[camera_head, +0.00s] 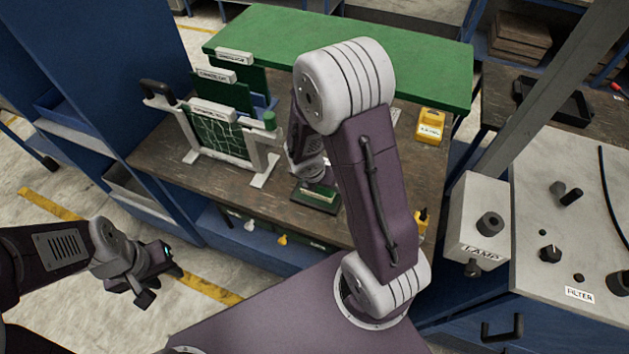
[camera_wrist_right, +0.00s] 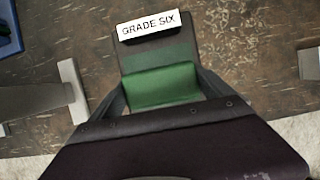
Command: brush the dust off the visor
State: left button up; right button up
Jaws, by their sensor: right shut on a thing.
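No part is plainly marked as a visor. A green pane (camera_head: 226,140) with pale streaks stands upright in a white frame (camera_head: 252,146) on the workbench. My right arm reaches over the bench, and its gripper (camera_wrist_right: 162,88) is shut on a green block (camera_wrist_right: 160,86), one finger on each side. The block is at a dark piece (camera_wrist_right: 158,52) with a white "GRADE SIX" label (camera_wrist_right: 152,22). In the head view my right arm largely hides this grip. A small dark-green stand (camera_head: 312,198) shows below the wrist. My left gripper (camera_head: 160,284) looks open and empty, off the bench.
More labelled green panels (camera_head: 236,75) stand behind the frame. A green mat surface (camera_head: 430,70) lies at the back. A yellow box (camera_head: 431,125) is at the bench's right. A grey lamp box (camera_head: 480,215) and control panel (camera_head: 560,230) stand at the right. Blue cabinets are at the left.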

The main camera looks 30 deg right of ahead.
jog(key=shift+s+d+f+b, duration=0.15)
jog(key=shift+s+d+b, duration=0.25)
jog(key=shift+b, duration=0.05)
jog(key=shift+s+d, duration=0.25)
jog(key=shift+s, duration=0.1)
jog(key=shift+w+a, duration=0.4)
jog(key=shift+w, duration=0.05)
jog(key=shift+w+a+p, duration=0.3)
